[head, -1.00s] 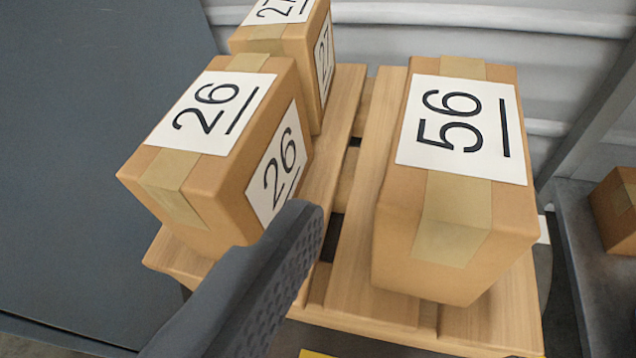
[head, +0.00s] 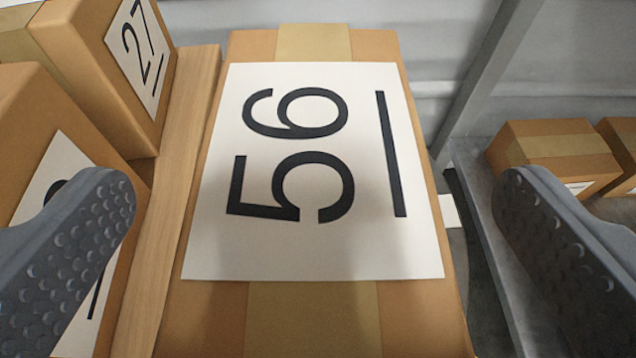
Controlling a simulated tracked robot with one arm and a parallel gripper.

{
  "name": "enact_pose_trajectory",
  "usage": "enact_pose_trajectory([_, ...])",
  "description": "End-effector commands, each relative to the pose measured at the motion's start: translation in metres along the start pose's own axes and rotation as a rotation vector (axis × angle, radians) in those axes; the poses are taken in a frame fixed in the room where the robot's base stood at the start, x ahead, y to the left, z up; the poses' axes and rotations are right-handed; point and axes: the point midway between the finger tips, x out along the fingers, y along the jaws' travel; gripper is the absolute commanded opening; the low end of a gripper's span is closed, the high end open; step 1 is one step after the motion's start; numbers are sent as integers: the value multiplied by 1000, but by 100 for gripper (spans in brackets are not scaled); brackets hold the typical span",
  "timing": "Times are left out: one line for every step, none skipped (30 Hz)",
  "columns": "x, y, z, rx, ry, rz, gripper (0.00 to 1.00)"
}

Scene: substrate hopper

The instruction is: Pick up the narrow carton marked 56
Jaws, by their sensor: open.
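The carton marked 56 (head: 318,318) fills the middle of the head view, its top close to the camera. It is brown, with a white label and tan tape on top, and it sits on a wooden pallet. My gripper (head: 316,200) is open, one finger to the left of the carton and one to the right. Neither finger appears to touch it. How far down the fingers reach along its sides, I cannot tell. The carton's lower sides are hidden.
The carton marked 26 (head: 25,100) stands close on the left, partly behind my left finger. The carton marked 27 (head: 95,75) is behind it. A bare pallet slat (head: 180,170) shows between.

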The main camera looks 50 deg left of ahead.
Motion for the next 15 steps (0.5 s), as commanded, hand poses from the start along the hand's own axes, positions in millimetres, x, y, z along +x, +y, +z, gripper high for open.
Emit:
enact_pose_trajectory([9, -1, 2, -2, 2, -2, 100])
enact_pose_trajectory([12, 0, 2, -1, 1, -1, 100])
enact_pose_trajectory([17, -1, 3, 0, 0, -2, 100])
enact_pose_trajectory([21, -1, 3, 0, -1, -2, 100])
enact_pose_trajectory([24, 0, 3, -1, -2, -2, 100])
enact_pose_trajectory([27, 0, 2, -1, -2, -1, 100])
enact_pose_trajectory([30, 0, 2, -2, -2, -1, 100])
enact_pose_trajectory([31, 0, 2, -2, -2, -1, 100])
enact_pose_trajectory([33, 0, 1, -2, -2, 0, 100])
enact_pose_trajectory([33, 1, 1, -1, -2, 0, 100])
enact_pose_trajectory([34, 1, 1, -1, -2, 0, 100])
enact_pose_trajectory([34, 1, 1, -1, -2, 1, 100])
enact_pose_trajectory([34, 1, 1, 0, -2, 1, 100])
enact_pose_trajectory([34, 1, 1, 0, -2, 1, 100])
enact_pose_trajectory([34, 1, 1, 0, -2, 1, 100])
